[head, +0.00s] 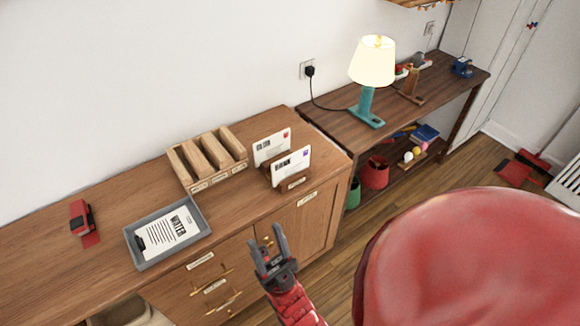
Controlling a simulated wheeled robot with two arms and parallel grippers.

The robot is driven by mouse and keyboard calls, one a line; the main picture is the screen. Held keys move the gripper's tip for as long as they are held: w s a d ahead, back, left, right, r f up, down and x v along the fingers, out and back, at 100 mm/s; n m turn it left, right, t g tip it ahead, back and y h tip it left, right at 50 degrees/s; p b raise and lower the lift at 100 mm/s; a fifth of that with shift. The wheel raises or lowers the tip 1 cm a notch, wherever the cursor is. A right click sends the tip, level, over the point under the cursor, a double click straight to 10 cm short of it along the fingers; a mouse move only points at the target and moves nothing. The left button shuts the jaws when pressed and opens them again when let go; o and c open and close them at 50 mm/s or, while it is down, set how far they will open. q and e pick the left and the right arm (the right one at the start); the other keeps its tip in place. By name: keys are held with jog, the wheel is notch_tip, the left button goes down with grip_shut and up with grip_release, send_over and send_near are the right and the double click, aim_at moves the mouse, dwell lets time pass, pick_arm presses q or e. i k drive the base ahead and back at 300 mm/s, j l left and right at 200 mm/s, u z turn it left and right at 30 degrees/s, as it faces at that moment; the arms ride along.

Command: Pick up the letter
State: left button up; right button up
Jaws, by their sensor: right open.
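Two white letters stand upright in a small wooden holder (294,184) on the wooden cabinet. The back letter (271,147) has a red stamp and the front letter (291,166) a purple one; both bear dark print too small to read surely. My right gripper (268,245) is open and empty, its fingers pointing up in the picture. It shows in front of the cabinet's drawers, below and left of the holder, apart from the letters. My left gripper is not in view.
On the cabinet top stand a wooden slotted organizer (207,158), a grey tray (201,240) holding a sheet marked "WATER", and a red stapler-like object (84,223). A lit teal lamp (366,103) stands on a side table. Bare wood lies between tray and holder.

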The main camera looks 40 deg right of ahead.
aim_at(285, 168)
jog(key=i+l, duration=0.1)
jog(key=i+z, duration=0.15)
jog(key=z, duration=0.25)
jog(key=i+z, duration=0.15)
jog(key=z, duration=0.25)
jog(key=i+z, duration=0.15)
jog(key=z, duration=0.8)
